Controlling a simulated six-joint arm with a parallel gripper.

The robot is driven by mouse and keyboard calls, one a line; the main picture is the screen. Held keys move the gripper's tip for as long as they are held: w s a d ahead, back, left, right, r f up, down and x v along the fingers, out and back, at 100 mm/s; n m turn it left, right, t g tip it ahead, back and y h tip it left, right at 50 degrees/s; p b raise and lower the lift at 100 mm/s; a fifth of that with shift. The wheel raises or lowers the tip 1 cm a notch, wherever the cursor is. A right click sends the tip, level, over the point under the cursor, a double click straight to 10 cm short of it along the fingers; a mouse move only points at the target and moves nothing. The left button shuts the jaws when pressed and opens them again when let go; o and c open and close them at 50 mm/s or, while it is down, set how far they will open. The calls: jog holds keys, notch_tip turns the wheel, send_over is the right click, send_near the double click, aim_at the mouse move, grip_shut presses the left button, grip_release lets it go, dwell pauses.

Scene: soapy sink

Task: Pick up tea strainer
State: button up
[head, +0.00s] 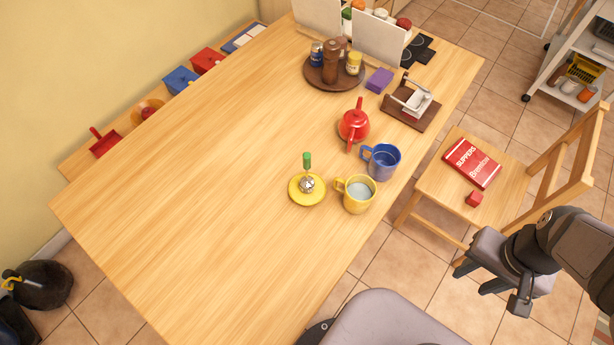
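The tea strainer has a green handle and a round metal mesh head (307,184). It rests on a small yellow saucer (296,199) near the table's right side, with its handle pointing up in the picture. A yellow mug (356,194) with pale contents stands just right of the saucer. My gripper (475,280) is at the lower right, beyond the table's edge and well apart from the strainer. Its two dark fingers look spread, with nothing between them.
A blue mug (382,161) and red teapot (354,123) stand up-right of the saucer. A round tray (316,82) holds jars further back. A chair (441,181) carries a red book (472,163) and red cube (474,198). The table's left and front (190,190) are clear.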

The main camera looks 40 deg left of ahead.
jog(key=w+a+r+n+p, duration=0.15)
jog(key=w+a+r, duration=0.25)
jog(key=w+a, duration=0.45)
jog(key=r+n+p, duration=0.1)
jog(key=n+p, duration=0.1)
jog(key=p, duration=0.3)
send_over(307, 154)
jog(key=shift+w+d+r, duration=0.15)
jog(key=shift+w+d, duration=0.05)
jog(key=shift+s+a, duration=0.1)
jog(key=shift+a, duration=0.05)
jog(key=shift+s+f+p, duration=0.15)
jog(key=shift+f+p, duration=1.9)
jog(key=shift+f, duration=1.6)
jog(key=shift+c, duration=0.6)
